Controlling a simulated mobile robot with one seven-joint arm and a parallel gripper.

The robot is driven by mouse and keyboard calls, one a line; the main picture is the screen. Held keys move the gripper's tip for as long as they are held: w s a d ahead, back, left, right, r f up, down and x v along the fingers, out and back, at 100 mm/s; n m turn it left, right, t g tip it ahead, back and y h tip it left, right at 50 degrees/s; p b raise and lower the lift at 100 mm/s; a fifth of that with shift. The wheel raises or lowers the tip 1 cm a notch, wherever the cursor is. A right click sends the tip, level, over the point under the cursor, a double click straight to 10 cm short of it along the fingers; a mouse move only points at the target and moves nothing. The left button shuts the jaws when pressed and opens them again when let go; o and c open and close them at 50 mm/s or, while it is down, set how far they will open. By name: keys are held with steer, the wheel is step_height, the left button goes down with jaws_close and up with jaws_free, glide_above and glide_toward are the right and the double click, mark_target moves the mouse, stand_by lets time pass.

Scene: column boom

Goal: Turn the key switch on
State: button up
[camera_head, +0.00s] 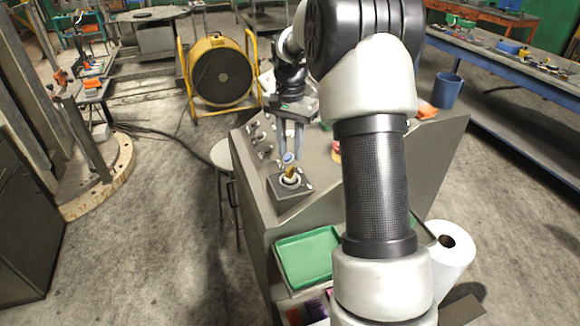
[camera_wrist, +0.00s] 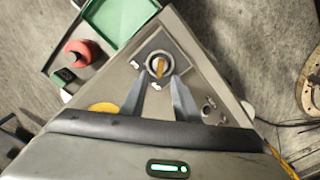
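The key switch (camera_head: 289,185) is a grey square plate with a pale round collar on the sloped top of a grey console. A brass-yellow key (camera_head: 290,173) stands up from its collar. In the wrist view, the key (camera_wrist: 160,67) shows as a narrow yellow bar, nearly upright in the picture, within the key switch's ring (camera_wrist: 149,67). My gripper (camera_head: 290,160) is above and just behind the key in the head view. In the wrist view, my gripper (camera_wrist: 161,80) is open, its two fingers apart and empty, with the tips near the ring's lower edge. Contact cannot be told.
Several knobs (camera_head: 260,137) line the console's left side. A green tray (camera_head: 308,257) is at its near end, beside a white paper roll (camera_head: 458,262). A blue cup (camera_head: 447,91) stands at the far right.

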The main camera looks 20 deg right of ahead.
mark_target(290, 168)
step_height(290, 168, down, 6)
steer(key=shift+f, duration=0.2)
steer(key=shift+c, duration=0.3)
jaws_close()
